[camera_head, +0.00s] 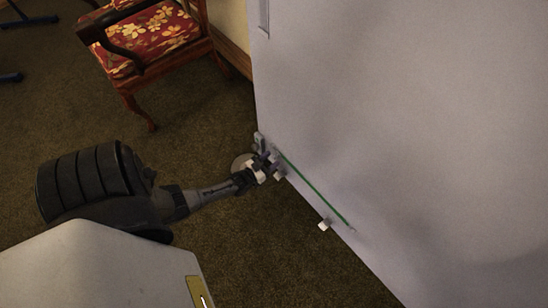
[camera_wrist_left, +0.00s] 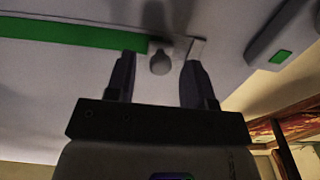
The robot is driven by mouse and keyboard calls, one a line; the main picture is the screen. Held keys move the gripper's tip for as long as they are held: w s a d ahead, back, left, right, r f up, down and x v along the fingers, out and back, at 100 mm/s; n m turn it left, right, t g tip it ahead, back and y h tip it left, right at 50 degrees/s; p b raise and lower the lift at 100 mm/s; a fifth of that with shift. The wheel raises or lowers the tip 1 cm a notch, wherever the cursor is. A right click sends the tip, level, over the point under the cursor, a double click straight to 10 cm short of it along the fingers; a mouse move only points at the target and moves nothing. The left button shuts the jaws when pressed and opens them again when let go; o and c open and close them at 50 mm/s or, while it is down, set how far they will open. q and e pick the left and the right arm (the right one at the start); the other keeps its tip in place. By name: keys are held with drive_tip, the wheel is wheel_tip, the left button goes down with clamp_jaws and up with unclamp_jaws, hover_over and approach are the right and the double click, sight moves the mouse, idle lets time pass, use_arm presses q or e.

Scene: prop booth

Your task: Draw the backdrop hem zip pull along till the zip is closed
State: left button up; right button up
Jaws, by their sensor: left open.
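The pale backdrop (camera_head: 420,130) fills the right of the head view. A thin green strip (camera_head: 318,191) runs slantwise near its lower edge; it shows as a broad green band (camera_wrist_left: 70,32) in the left wrist view. My left gripper (camera_head: 268,168) is at the strip's upper left end. In the left wrist view its two dark fingers stand apart, and a small grey rounded knob, seemingly the zip pull (camera_wrist_left: 160,65), shows between the fingertips by the band's end. I cannot tell whether either finger touches it. My right gripper is not in view.
A small white block (camera_head: 324,225) sits near the strip's lower right end. A grey piece with a green square (camera_wrist_left: 284,38) is right of the fingers. A wooden chair with a red floral seat (camera_head: 145,38) stands at upper left; carpet (camera_head: 200,130) lies open between.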

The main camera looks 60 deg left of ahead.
use_arm(q)
drive_tip(key=shift+x, duration=1.05)
drive_tip(key=shift+s, duration=0.1)
clamp_jaws()
